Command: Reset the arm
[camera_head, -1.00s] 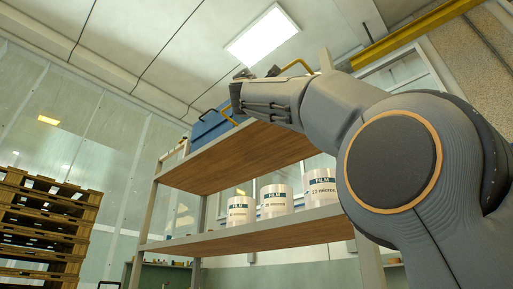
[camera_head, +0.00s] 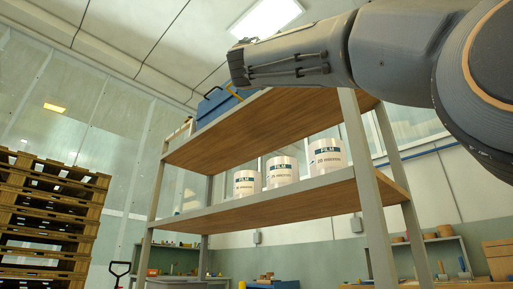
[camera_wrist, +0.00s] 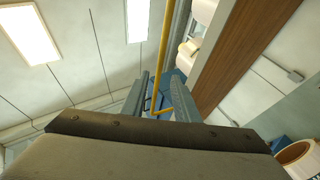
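My arm reaches in from the right in the head view, with its dark end (camera_head: 238,68) up near the top of the shelf rack. In the wrist view the two grey fingers of my gripper (camera_wrist: 157,80) stand apart with a gap between them, and I see nothing held. Something blue and a yellow bar (camera_wrist: 163,50) show beyond the fingers; how far off they are is unclear.
The shelf rack (camera_head: 270,212) stands close in front, below my arm. Several white film rolls (camera_head: 283,171) sit on its middle shelf, and a blue box (camera_head: 212,106) on top. Stacked wooden pallets (camera_head: 45,215) stand at left. A workbench lies behind.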

